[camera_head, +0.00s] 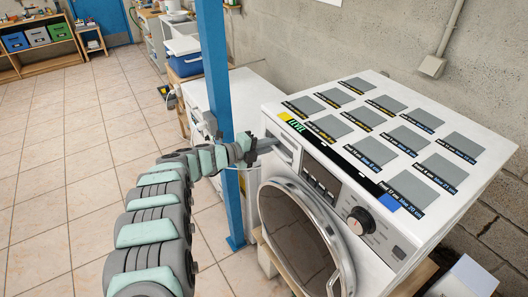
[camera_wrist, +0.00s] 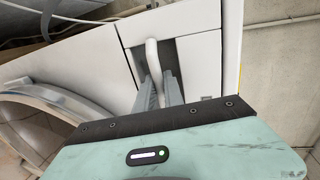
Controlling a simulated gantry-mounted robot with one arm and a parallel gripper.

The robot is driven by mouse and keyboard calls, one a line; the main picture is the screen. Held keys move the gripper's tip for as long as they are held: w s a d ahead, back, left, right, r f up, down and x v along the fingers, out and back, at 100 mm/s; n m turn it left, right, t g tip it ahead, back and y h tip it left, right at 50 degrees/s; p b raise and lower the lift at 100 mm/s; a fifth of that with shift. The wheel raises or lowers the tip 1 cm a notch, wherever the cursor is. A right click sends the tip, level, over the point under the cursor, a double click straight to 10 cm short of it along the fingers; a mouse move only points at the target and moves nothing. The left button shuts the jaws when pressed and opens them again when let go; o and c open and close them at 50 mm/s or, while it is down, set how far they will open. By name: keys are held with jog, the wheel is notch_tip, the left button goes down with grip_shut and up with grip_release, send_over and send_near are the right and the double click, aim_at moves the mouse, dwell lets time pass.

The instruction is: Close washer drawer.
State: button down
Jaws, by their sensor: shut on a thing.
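The white washer (camera_head: 395,215) stands at the right in the head view, with its round door (camera_head: 300,240) at the front. Its drawer (camera_head: 285,153) is at the upper left of the front panel; I cannot tell clearly how far out it stands. My gripper (camera_head: 268,143) is at the drawer front. In the wrist view, the drawer front (camera_wrist: 200,62) has a dark recess with a white handle bar (camera_wrist: 153,55). The two grey fingers of my gripper (camera_wrist: 160,92) reach into the recess and are shut on the handle. The fingertips are partly hidden by the recess.
A blue post (camera_head: 215,90) stands close left of the washer, beside my arm. Another white machine (camera_head: 245,100) is behind the post. Labelled grey panels cover the washer top. The tiled floor (camera_head: 70,140) at the left is clear.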

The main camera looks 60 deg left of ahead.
jog(key=shift+w+f, duration=0.2)
jog(key=c, duration=1.7)
grip_release()
jog(key=shift+w+r, duration=0.1)
jog(key=shift+c, duration=0.2)
jog(key=shift+r, duration=0.15)
jog(key=b+v, duration=0.1)
jog(key=v, duration=1)
